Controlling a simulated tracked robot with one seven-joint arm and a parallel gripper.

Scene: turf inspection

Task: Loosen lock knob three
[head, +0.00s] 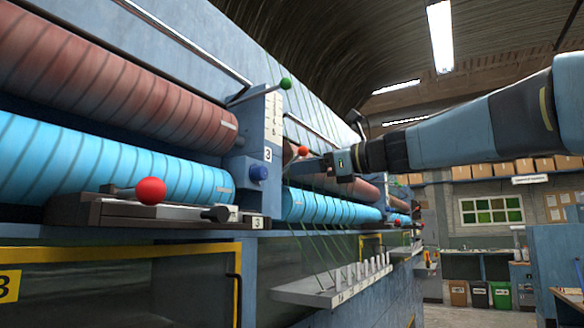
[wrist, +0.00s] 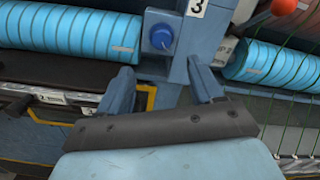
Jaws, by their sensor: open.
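The blue lock knob (head: 258,173) sits on the blue upright post (head: 266,120), just under a white label marked 3 (head: 268,155). In the wrist view the knob (wrist: 161,38) shows round, with the label above and to its right. My gripper (head: 308,168) is to the right of the post in the head view, apart from the knob. In the wrist view the two blue fingers (wrist: 161,68) are spread wide and empty.
A red roller (head: 110,80) and a cyan roller (head: 110,165) run left of the post. A green-ball lever (head: 285,83) rises from the post's top, and a red ball (head: 150,190) sits lower left. Thin green strands run down to a pegged shelf (head: 335,285).

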